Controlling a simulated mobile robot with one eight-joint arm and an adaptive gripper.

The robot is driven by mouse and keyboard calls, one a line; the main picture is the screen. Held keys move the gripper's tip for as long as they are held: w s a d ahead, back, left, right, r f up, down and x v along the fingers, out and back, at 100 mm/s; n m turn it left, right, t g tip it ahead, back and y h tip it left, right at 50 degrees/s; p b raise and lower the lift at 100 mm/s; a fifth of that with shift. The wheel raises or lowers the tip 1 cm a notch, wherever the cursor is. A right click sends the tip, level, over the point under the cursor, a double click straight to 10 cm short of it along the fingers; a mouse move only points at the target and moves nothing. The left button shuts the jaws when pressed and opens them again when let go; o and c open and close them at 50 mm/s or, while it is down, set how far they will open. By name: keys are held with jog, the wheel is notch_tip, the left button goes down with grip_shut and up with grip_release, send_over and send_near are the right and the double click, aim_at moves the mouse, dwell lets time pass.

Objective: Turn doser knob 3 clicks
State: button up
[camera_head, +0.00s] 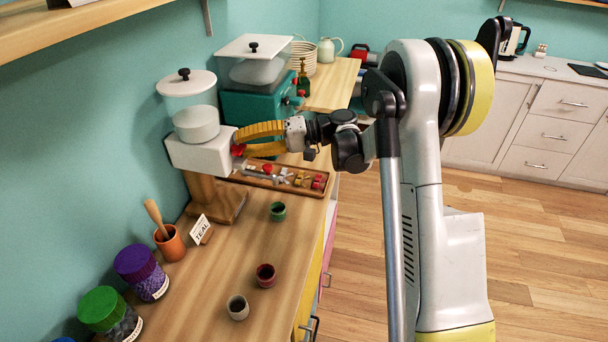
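A white doser (199,155) with a clear lidded hopper stands on a wooden stand at the left of the counter. Its red knob (238,150) shows in part on the right side of the white body. My gripper (239,144) reaches in from the right, with its yellow fingers at the knob, one above and one below. The fingertips hide part of the knob. I cannot tell whether they touch or grip it. A second doser (253,101), teal with a clear hopper, stands behind.
A wooden tray (253,182) of small red and yellow items lies below my gripper. Green (278,211), dark red (266,275) and grey (238,307) cups stand on the counter. A "TEAL" card (201,229), a pot (171,243) and lidded jars (142,272) line the left.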

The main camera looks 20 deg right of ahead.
jog(key=n, duration=0.1)
jog(key=r+n+h+p, duration=0.1)
jog(key=shift+s+a+r+n, duration=0.1)
jog(key=shift+s+n, duration=0.05)
jog(key=shift+n, duration=0.25)
jog(key=n+h, duration=0.1)
jog(key=n+t+p, duration=0.1)
jog(key=shift+s+a+r+n+h, duration=0.2)
jog(key=shift+n+h, duration=0.1)
jog(key=shift+h, duration=0.1)
jog(key=n, duration=0.1)
jog(key=n+t+h+p, duration=0.1)
jog(key=shift+s+a+n, duration=0.15)
jog(key=shift+s+n, duration=0.1)
jog(key=shift+n, duration=0.05)
jog(key=shift+s+a+n+t+h+p, duration=0.15)
jog(key=shift+n+t+h, duration=0.2)
jog(key=shift+n, duration=0.25)
jog(key=shift+s+a+n+t+h+p, duration=0.15)
jog(key=shift+n+t+h, duration=0.2)
jog(key=shift+n, duration=0.25)
jog(key=p+v, duration=0.3)
jog(key=v, duration=0.8)
jog(key=s+m+g+h, duration=0.1)
jog(key=s+m+h, duration=0.9)
jog(key=s, duration=1)
jog(key=shift+s+d+r+p, duration=0.2)
jog(key=shift+s+r+p, duration=0.15)
jog(key=shift+r+p, duration=0.05)
